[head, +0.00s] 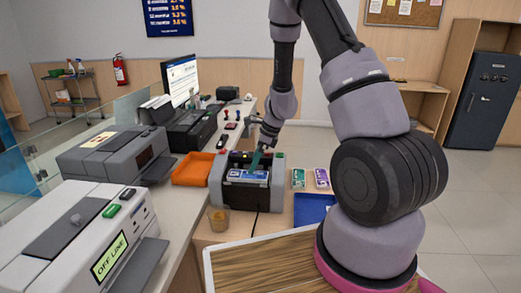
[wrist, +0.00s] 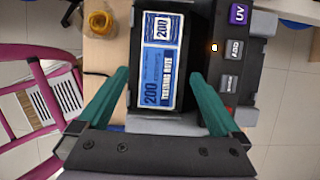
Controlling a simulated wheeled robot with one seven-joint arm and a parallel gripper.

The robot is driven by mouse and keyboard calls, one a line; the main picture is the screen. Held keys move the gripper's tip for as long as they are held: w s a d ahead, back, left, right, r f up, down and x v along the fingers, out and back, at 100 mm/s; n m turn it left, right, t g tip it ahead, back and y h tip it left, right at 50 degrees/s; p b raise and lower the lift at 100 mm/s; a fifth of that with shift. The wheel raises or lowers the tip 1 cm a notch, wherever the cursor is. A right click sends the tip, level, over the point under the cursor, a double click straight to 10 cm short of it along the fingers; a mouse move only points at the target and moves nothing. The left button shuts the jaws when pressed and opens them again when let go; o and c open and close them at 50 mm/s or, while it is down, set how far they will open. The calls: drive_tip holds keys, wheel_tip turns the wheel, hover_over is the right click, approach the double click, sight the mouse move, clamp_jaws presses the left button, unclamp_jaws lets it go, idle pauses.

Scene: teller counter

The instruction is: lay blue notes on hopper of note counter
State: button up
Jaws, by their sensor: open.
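The note counter (head: 225,197) stands on the wooden counter in the middle of the head view; its dark body and buttons show in the wrist view (wrist: 218,100). The blue notes (wrist: 161,62), printed "200 training note", lie flat on the counter's top. They also show in the head view (head: 248,175). My gripper (wrist: 158,95) is open, its two green fingers apart on either side of the notes' near end. It is above the counter in the head view (head: 258,158), and nothing is held. Whether the fingers touch the machine cannot be told.
An orange tray (head: 194,169) sits left of the note counter, and an amber cup (head: 218,219) stands in front of it. Green notes (head: 298,178) and purple notes (head: 321,178) lie to the right, behind a blue tray (head: 312,208). A pink chair (wrist: 42,110) shows in the wrist view.

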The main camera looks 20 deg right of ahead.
drive_tip(key=s+r+n+t, duration=0.1)
drive_tip(key=s+r+n, duration=0.2)
drive_tip(key=r, duration=0.6)
drive_tip(key=s+d+r+n, duration=0.1)
drive_tip(key=s+r+n, duration=0.2)
drive_tip(key=r, duration=0.6)
drive_tip(key=s+r+n+t, duration=0.1)
drive_tip(key=s+r+n, duration=0.25)
drive_tip(key=r, duration=0.55)
drive_tip(key=s+d+r+n+t+h, duration=0.2)
drive_tip(key=s+r+n, duration=0.7)
drive_tip(key=s, duration=0.6)
drive_tip(key=shift+d+r+t, duration=0.6)
drive_tip(key=shift+r+t, duration=0.05)
drive_tip(key=shift+t, duration=0.05)
